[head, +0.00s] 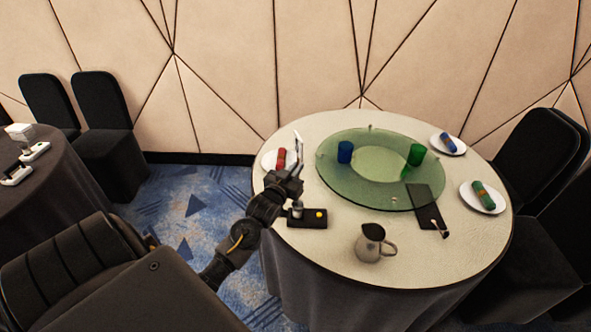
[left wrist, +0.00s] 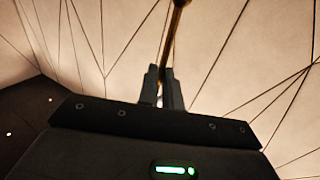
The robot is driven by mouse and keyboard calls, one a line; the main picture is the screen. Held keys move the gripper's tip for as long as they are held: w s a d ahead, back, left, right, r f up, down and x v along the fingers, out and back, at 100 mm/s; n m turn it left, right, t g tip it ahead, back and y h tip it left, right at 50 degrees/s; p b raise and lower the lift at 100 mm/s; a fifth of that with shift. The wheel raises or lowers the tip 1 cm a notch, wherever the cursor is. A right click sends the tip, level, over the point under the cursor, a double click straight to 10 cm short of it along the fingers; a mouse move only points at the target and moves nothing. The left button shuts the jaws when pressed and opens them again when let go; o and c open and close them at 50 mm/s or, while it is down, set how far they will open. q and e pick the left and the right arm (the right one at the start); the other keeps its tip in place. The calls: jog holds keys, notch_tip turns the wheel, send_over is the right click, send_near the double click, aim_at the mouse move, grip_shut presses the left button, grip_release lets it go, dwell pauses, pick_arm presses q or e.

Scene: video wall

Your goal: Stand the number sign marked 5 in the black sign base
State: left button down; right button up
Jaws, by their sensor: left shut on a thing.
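My left gripper (head: 291,172) is raised over the table's left side, shut on a thin, pale-edged panel (head: 299,146), which appears to be the number sign. It is seen nearly edge-on and no number is readable. In the left wrist view, the fingers (left wrist: 163,88) close together on a narrow brown piece (left wrist: 171,42) that runs upward between them. My right gripper is not in view.
A plate with a red roll (head: 281,159) is beside the gripper.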

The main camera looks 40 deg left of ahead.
pick_arm(q)
notch_tip(320, 180, down, 9)
jog(key=b, duration=0.6)
dwell(0.3)
jog(key=shift+f+b, duration=0.25)
jog(key=shift+b, duration=0.15)
dwell(0.5)
jog(key=shift+f+b, duration=1.1)
jog(key=shift+f, duration=0.8)
jog(key=c, duration=1.5)
grip_release()
jog(key=b+v, duration=0.1)
jog(key=v, duration=0.9)
jog(key=shift+s, duration=0.4)
